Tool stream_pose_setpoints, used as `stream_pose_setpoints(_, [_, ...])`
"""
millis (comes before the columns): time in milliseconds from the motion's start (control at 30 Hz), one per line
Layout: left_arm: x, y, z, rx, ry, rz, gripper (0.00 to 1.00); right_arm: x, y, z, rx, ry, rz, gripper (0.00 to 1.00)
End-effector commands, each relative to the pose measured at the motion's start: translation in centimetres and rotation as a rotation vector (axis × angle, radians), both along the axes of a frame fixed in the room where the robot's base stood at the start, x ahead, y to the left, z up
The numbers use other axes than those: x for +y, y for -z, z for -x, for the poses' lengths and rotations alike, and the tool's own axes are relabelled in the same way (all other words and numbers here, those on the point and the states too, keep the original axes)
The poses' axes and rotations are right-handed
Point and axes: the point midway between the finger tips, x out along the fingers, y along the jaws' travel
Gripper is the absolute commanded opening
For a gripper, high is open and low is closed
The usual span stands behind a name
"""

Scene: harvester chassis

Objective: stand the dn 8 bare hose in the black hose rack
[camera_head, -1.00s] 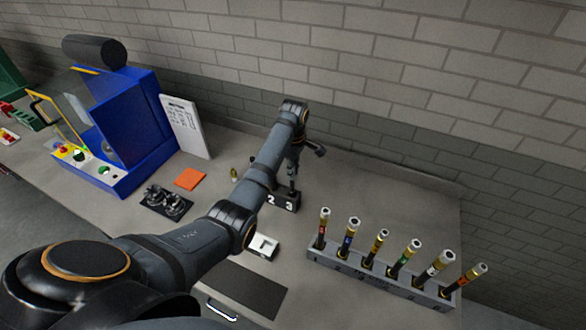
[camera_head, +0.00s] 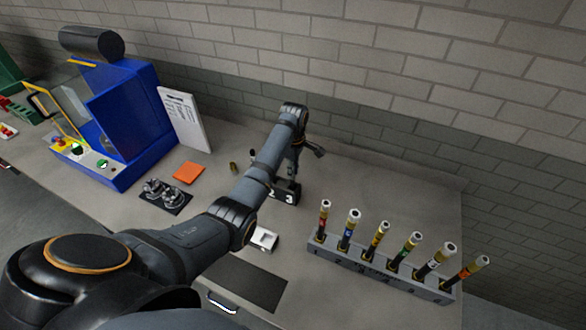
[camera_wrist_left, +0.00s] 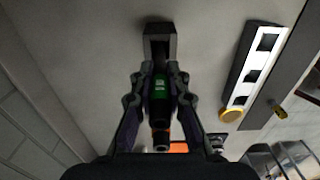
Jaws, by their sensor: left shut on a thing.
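My left gripper (camera_head: 296,162) is at the far end of its arm, near the back wall, just above and behind the black hose rack (camera_head: 287,193), which shows white digits 2 and 3. The arm hides part of the rack. In the left wrist view my left gripper (camera_wrist_left: 159,98) is shut on the dark bare hose (camera_wrist_left: 159,86). The hose has a green label and an orange ring near its close end. Its far end runs toward a dark block-like shape, and I cannot tell whether it sits in anything. My right gripper is not in view.
A grey rack (camera_head: 352,264) with several banded hoses stands at the right. A small white box (camera_head: 264,239), an orange pad (camera_head: 189,172) and black fixtures (camera_head: 166,195) lie on the bench. A blue machine (camera_head: 125,125) stands left. The bench's back right is clear.

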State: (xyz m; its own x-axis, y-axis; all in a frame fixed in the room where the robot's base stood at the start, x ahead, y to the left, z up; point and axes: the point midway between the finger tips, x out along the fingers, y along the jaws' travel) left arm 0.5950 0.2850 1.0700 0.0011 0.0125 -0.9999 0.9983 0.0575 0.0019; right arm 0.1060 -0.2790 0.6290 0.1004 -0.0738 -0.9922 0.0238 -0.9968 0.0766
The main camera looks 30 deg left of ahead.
Motion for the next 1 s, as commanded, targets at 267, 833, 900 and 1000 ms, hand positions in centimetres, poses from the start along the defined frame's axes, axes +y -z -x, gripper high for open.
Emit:
stream_pose_setpoints(267, [0.0, 1.1, 0.0, 0.001, 0.000, 0.000, 0.00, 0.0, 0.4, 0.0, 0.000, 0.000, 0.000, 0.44])
stream_pose_setpoints(833, [0.0, 1.9, 0.0, 0.001, 0.000, 0.000, 0.00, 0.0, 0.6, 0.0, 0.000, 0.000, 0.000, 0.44])
stream_pose_setpoints(900, [0.0, 2.0, 0.0, 0.001, 0.000, 0.000, 0.00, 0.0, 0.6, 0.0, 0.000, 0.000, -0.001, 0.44])
stream_pose_setpoints(1000, [0.0, 2.0, 0.0, 0.001, 0.000, 0.000, 0.00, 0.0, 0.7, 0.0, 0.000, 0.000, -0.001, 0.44])
